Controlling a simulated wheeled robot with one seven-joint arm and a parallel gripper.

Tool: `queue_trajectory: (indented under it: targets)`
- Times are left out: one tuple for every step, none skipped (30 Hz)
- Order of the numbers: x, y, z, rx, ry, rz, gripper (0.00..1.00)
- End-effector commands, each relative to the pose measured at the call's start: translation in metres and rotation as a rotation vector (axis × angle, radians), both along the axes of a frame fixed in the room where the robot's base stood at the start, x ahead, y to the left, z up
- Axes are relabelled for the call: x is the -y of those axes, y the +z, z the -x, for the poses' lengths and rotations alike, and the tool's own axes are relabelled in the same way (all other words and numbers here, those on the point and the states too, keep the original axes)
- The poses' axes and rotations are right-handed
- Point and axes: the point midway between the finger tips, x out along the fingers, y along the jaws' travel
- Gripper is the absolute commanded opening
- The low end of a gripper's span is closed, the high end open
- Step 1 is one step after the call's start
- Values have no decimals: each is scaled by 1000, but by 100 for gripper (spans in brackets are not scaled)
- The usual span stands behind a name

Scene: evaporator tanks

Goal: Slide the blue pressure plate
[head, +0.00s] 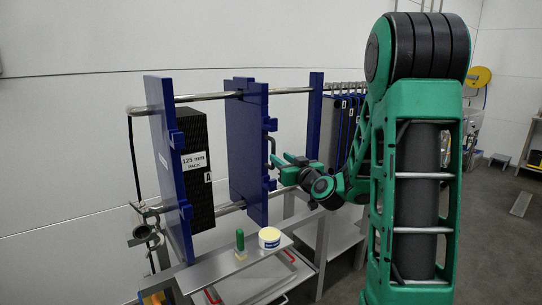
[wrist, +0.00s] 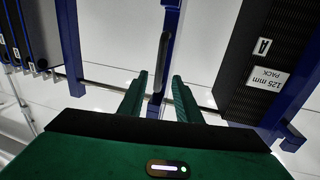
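The blue pressure plate (head: 245,150) is the middle upright blue plate, hanging on steel rails, with a grey bar handle (head: 271,152) on its right face. In the wrist view the plate (wrist: 173,22) shows nearly edge-on, with the handle (wrist: 159,68) in front of it. My gripper (head: 284,160) is at the handle, to the right of the plate. In the wrist view my gripper (wrist: 158,88) is open, its two green fingers apart with the handle lined up between them. I cannot tell whether a finger touches the handle.
A blue end plate (head: 172,175) and the black 125 mm pack (head: 196,160) stand left, with a gap before the pressure plate. Another blue plate (head: 314,115) and hanging plates (head: 345,125) are right. A brush (head: 240,244) and a tub (head: 269,238) sit on the ledge below.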

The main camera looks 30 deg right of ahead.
Motion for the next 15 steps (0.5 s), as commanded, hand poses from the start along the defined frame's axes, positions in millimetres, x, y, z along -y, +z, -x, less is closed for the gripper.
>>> queue_trajectory:
  targets:
    - [0,0,-10,1,4,2,31]
    - [0,0,-16,1,4,3,31]
    - [1,0,-23,1,3,3,31]
    - [2,0,-28,1,3,2,31]
    - [2,0,-34,0,4,2,31]
    - [3,0,-40,1,3,3,31]
    - [3,0,-45,1,3,1,31]
    - [4,0,-49,1,2,2,31]
    - [5,0,-54,0,2,0,31]
    - [6,-1,-57,0,1,2,31]
    - [6,0,-61,0,2,1,31]
    - [6,0,-64,0,2,1,31]
    - [7,0,-66,0,1,1,31]
    - [7,0,-68,0,1,1,31]
    - [7,0,-71,0,1,0,31]
